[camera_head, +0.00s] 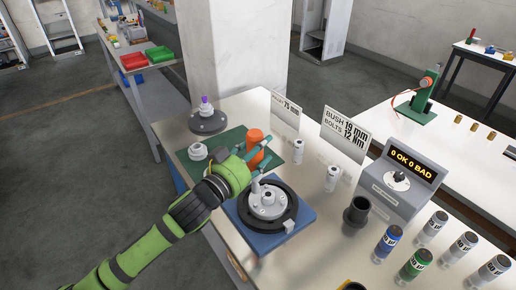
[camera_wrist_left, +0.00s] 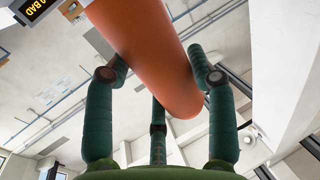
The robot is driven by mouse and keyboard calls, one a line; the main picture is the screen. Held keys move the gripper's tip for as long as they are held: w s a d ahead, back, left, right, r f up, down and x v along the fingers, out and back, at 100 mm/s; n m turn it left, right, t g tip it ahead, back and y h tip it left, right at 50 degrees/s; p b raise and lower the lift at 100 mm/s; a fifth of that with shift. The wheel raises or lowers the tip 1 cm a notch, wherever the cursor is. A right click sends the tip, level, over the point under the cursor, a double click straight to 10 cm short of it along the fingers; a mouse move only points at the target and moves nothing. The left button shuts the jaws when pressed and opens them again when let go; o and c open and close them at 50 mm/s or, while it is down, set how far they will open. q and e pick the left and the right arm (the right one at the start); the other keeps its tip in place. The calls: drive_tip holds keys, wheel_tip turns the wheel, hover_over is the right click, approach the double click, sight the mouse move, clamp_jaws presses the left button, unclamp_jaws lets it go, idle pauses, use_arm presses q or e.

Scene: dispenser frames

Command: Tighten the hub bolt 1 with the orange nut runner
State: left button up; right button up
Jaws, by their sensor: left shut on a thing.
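My left gripper (camera_head: 258,160) comes in from the left in the head view and is shut on the orange nut runner (camera_head: 254,140). In the left wrist view the orange body (camera_wrist_left: 150,45) of the tool sits between the dark green fingers (camera_wrist_left: 160,90). The grey hub (camera_head: 267,203) stands on a black round base on the blue plate (camera_head: 296,230), just in front of and below the gripper. Its bolts are too small to tell apart, and the gripper hides part of the hub's far side. My right gripper is not in view.
A display box (camera_head: 398,184) reading "0 OK 0 BAD" stands at the right. A black cup (camera_head: 355,216) and several labelled cylinders stand near it. A green mat (camera_head: 215,158) with a white-grey part lies behind the hub. Sign cards (camera_head: 345,136) stand at the back.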

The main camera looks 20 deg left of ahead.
sight(254, 167)
use_arm(q)
drive_tip(key=shift+r, duration=0.2)
drive_tip(key=shift+f+b, duration=1.4)
drive_tip(key=shift+f, duration=0.95)
drive_tip(key=shift+p, duration=0.4)
drive_tip(key=shift+f+b, duration=0.9)
drive_tip(key=shift+f, duration=0.35)
idle(0.6)
